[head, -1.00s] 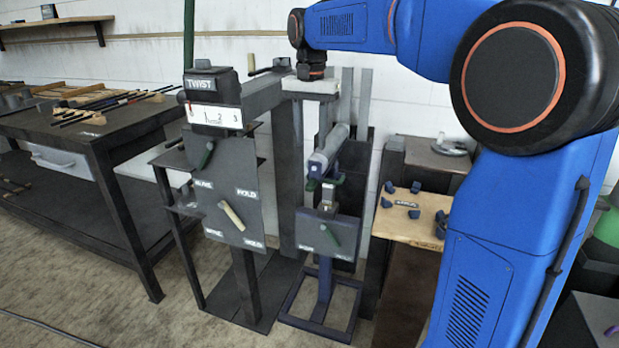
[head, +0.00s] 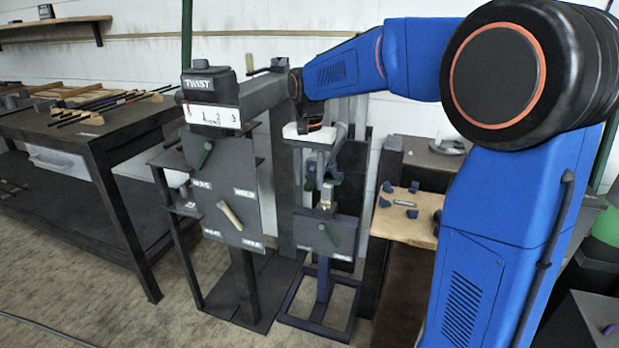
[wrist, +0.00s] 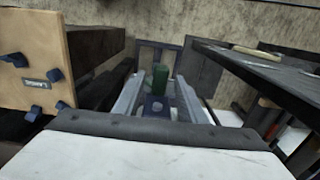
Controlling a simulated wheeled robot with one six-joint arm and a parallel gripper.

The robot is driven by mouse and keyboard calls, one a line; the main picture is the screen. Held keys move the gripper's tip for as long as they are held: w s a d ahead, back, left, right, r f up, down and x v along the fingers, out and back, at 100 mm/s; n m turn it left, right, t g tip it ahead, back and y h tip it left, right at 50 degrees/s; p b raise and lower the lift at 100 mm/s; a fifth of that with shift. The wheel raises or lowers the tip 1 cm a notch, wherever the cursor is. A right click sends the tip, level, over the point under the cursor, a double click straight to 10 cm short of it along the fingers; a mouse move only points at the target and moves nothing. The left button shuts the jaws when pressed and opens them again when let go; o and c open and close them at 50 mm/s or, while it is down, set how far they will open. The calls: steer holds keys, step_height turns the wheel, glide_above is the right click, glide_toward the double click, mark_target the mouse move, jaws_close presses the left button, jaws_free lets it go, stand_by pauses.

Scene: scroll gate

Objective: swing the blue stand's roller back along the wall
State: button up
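My gripper (head: 311,172) hangs fingers down over the stand's head. In the wrist view my gripper (wrist: 160,88) has its two pale fingers spread apart, with a green upright piece (wrist: 160,78) and a dark blue block (wrist: 157,106) seen between them. I cannot tell whether a finger touches the roller.
The dark TWIST stand (head: 245,195) stands close on the left. A wooden-topped pedestal (head: 405,228) with small blue pieces is on the right. A workbench (head: 85,130) fills the far left. The white wall (head: 270,50) is behind. Open floor lies in front.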

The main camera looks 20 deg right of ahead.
steer(key=shift+c, duration=0.4)
jaws_close()
steer(key=shift+w+a, duration=0.1)
steer(key=w+a+m, duration=0.7)
steer(key=w+m, duration=0.2)
steer(key=w, duration=0.3)
steer(key=shift+w+a, duration=0.3)
